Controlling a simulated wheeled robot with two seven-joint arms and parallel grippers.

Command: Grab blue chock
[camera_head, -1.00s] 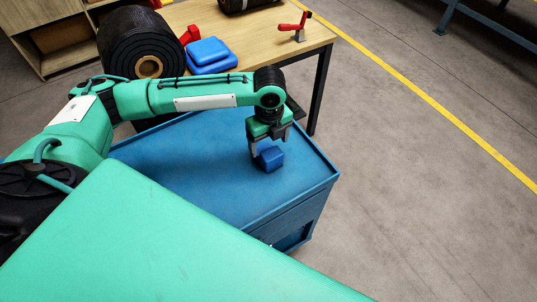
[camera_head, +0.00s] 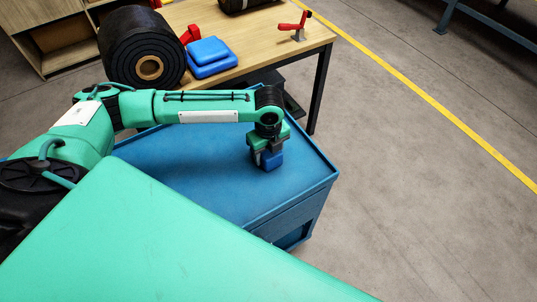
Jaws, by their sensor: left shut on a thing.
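The blue chock (camera_head: 273,160) is a small dark blue block on the right part of the blue cart top (camera_head: 200,180). My left gripper (camera_head: 265,157) points down and is shut on the chock, with its fingers at the chock's sides. The gripper hides the upper and rear part of the chock. I cannot tell whether the chock touches the cart top or is just above it. My right gripper is not in view.
A wooden table (camera_head: 235,20) stands behind the cart, with a black belt roll (camera_head: 125,45), blue blocks (camera_head: 212,50) and a red clamp (camera_head: 292,26). The cart has raised rims (camera_head: 295,203). Open floor (camera_head: 400,190) lies to the right.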

